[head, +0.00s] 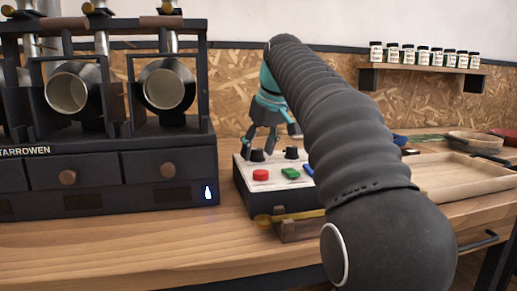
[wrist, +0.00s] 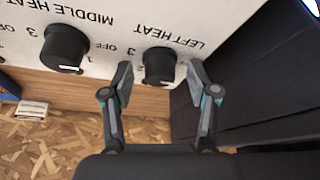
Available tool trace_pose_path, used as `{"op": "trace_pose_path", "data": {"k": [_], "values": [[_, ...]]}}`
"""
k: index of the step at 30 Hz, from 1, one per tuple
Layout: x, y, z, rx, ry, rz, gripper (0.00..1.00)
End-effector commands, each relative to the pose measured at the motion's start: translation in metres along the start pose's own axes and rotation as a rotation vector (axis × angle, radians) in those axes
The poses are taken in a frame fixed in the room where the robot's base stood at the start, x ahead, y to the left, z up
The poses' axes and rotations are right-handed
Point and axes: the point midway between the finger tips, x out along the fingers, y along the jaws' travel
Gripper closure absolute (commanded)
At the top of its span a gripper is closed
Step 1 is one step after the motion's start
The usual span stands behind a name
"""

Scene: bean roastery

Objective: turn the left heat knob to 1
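The left heat knob (wrist: 159,66) is a black round knob on the white panel (wrist: 200,20), beside the upside-down label LEFT HEAT in the wrist view. My gripper (wrist: 158,80) is open, one finger on each side of this knob, with a gap showing on both sides. The knob's pointer setting is too unclear to read. The middle heat knob (wrist: 65,48), with a white mark, is to the left, outside the fingers. In the head view my gripper (head: 268,142) points down at the knobs at the back of the control box (head: 255,203).
Red (head: 260,176) and green (head: 290,173) buttons sit on the box's front part, with a blue one partly hidden by my arm. The black roaster (head: 110,160) stands close at the left. A wooden tray (head: 465,180) lies at the right.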

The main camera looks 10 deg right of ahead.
Motion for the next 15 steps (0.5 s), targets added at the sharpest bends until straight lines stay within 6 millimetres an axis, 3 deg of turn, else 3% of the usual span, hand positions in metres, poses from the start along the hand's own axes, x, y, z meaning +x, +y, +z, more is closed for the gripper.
{"op": "trace_pose_path", "data": {"k": [1, 6, 15], "values": [[0.0000, 0.0000, 0.0000, 0.000, 0.000, 0.000, 0.58], [0.0000, 0.0000, 0.0000, 0.000, 0.000, 0.000, 0.99], [-0.0010, -0.0004, -0.0001, 0.027, -0.001, 0.011, 0.99]]}}
